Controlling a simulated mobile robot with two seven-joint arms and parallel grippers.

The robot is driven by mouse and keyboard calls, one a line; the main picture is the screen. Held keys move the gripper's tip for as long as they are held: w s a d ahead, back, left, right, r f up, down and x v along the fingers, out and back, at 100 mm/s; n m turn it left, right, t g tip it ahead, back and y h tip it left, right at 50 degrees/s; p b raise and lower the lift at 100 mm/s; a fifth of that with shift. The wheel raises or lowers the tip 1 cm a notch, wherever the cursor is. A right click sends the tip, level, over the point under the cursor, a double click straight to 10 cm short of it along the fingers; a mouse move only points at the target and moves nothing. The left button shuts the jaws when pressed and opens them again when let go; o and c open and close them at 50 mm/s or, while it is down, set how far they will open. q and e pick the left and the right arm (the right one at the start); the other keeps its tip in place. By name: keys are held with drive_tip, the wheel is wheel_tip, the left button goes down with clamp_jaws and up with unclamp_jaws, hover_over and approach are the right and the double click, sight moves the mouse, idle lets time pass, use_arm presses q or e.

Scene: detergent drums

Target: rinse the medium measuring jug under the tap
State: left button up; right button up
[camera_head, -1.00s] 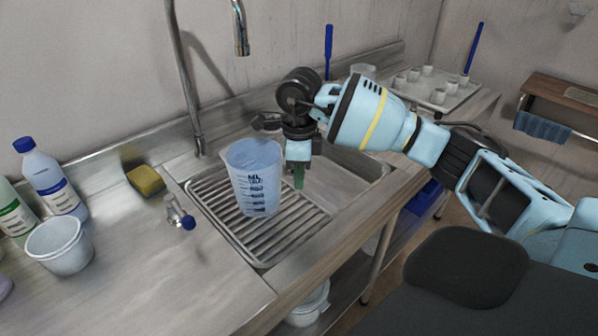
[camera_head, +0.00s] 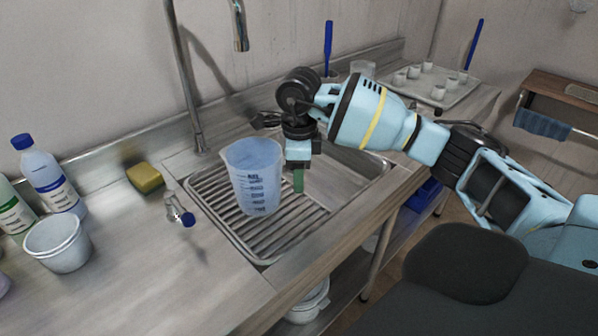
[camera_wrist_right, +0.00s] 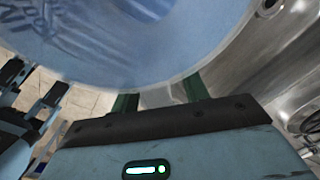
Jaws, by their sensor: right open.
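The measuring jug (camera_head: 254,180), translucent blue with dark graduation marks, stands upright on the ribbed drainer part of the steel sink (camera_head: 345,180). The tap spout (camera_head: 240,35) hangs above and behind it, with no water visible. My right gripper (camera_head: 298,180) is just right of the jug, pointing down, with green fingers. In the right wrist view the jug (camera_wrist_right: 130,40) fills the top, in front of the two fingers (camera_wrist_right: 160,95), which are apart. Whether the fingers touch the jug cannot be told. My left gripper does not show.
A tap handle with a blue end (camera_head: 180,213), a yellow sponge (camera_head: 145,178), a white tub (camera_head: 57,243) and bottles (camera_head: 48,180) are on the left counter. A tray of several white cups (camera_head: 438,85) stands at the far right.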

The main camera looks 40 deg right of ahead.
wheel_tip(320, 180, up, 8)
idle(0.5)
drive_tip(key=shift+f, duration=0.15)
